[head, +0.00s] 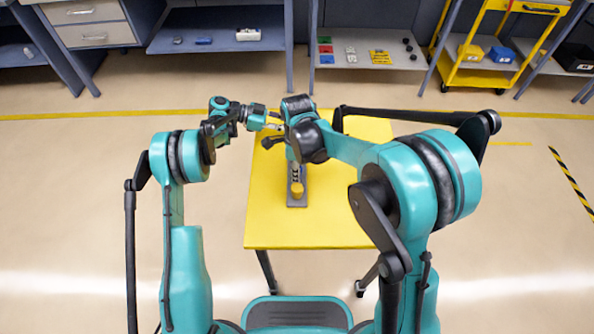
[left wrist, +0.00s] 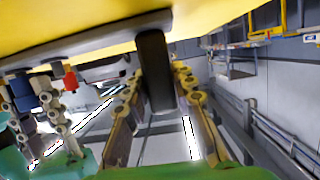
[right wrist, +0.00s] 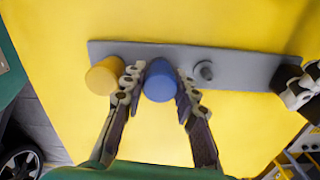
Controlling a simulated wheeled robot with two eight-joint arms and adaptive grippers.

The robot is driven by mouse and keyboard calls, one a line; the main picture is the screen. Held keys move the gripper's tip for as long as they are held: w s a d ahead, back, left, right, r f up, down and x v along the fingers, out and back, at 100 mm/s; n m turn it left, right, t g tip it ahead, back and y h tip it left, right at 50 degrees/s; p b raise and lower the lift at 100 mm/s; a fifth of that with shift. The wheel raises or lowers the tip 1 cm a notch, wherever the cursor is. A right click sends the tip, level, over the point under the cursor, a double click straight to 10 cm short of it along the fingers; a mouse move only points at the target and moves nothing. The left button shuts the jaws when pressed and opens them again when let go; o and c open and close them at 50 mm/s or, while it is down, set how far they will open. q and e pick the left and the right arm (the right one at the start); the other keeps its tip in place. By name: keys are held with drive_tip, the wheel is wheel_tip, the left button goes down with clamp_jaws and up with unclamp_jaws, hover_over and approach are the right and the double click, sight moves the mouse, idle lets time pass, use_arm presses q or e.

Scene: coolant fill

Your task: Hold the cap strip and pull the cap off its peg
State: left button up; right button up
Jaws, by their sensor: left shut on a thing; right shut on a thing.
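A grey cap strip (right wrist: 245,68) lies along the yellow table. In the right wrist view it carries a yellow cap (right wrist: 103,77) on the left, a blue cap (right wrist: 160,82) in the middle and a bare grey peg (right wrist: 204,71). My right gripper (right wrist: 160,90) is shut on the blue cap, a finger on each side; whether the cap is clear of its peg cannot be told. My left gripper (left wrist: 155,95) is shut on the strip's dark end tab (left wrist: 155,65). In the head view the yellow cap (head: 297,189) shows at the strip's near end; my right arm hides the far end.
The yellow table (head: 340,220) is bare around the strip. Behind it stand shelves (head: 365,55) with small coloured parts and a yellow cart (head: 487,75). My two arms are close together over the table's far left part.

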drive_tip(key=shift+r, duration=2.45)
drive_tip(key=shift+r, duration=2.05)
use_arm(q)
drive_tip(key=o, duration=1.1)
drive_tip(key=v, duration=1.2)
